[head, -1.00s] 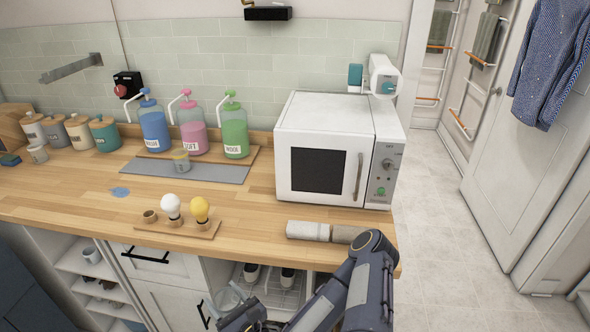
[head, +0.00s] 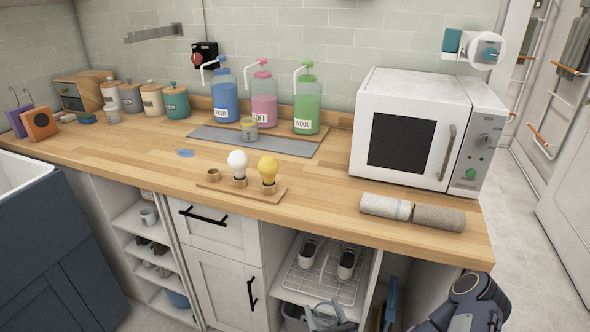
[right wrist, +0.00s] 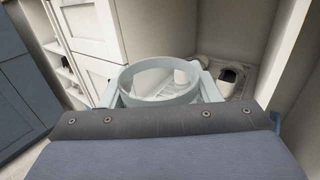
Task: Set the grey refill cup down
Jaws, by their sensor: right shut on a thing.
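The grey refill cup (right wrist: 160,98) is in the right wrist view, pale grey with a round open rim. My right gripper (right wrist: 159,88) is shut on it, with a finger at each side. The cup is in front of the white cabinet, near the open shelf bay. In the head view, my right gripper (head: 326,317) is at the bottom edge, below the counter top, and is partly cut off. The cup's base is hidden. My left gripper is not in view.
The wooden counter (head: 330,190) holds a grey mat (head: 290,145) with a small jar (head: 249,129), three pump bottles, a bulb board (head: 225,187), a microwave (head: 400,140) and rolled towels (head: 412,212). A blue spill (head: 185,153) lies left. The front middle has free room.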

